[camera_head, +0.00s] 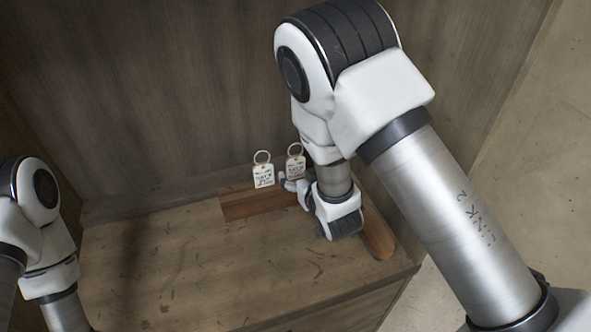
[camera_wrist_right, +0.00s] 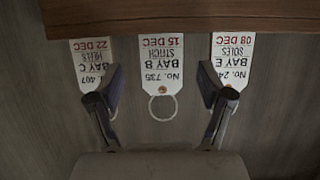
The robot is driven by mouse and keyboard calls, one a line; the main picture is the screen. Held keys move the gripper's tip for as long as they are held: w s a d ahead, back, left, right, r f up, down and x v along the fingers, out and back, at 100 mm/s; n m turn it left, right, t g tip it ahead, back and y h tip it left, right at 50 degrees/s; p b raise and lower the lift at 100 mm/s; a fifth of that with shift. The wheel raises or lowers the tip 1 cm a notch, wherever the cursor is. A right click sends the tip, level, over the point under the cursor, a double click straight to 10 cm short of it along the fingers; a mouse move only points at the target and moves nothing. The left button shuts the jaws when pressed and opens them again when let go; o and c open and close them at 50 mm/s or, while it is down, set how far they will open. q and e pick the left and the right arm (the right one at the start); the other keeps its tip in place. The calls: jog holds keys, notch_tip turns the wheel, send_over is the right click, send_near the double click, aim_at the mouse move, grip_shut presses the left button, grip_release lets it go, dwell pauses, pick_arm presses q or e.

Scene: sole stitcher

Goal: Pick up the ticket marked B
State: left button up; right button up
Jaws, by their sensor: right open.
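The ticket marked BAY B (camera_wrist_right: 161,62) is in the middle, with No. 735, STITCH, a red 15 DEC and a ring. The BAY C ticket (camera_wrist_right: 92,62) is on the left and the BAY E ticket (camera_wrist_right: 231,62) on the right. My right gripper (camera_wrist_right: 162,78) is open, its fingers on either side of the B ticket, with gaps visible. In the head view, two tickets (camera_head: 263,176) show beside my right gripper (camera_head: 287,185); their print is too small to read.
A reddish wooden block (camera_head: 245,204) lies below the tickets on the worn wooden bench top (camera_head: 150,270). A rounded wooden piece (camera_head: 377,240) is at the bench's right side. Wooden panels (camera_head: 160,90) rise behind. The left of the bench top is clear.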

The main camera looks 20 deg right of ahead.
aim_at(296, 170)
jog(key=x, duration=0.3)
jog(key=shift+w+a+f+b, duration=0.1)
jog(key=shift+w+f+b, duration=0.05)
jog(key=shift+b, duration=0.15)
jog(key=shift+c, duration=1)
jog(key=c, duration=0.7)
jog(key=shift+c, duration=0.2)
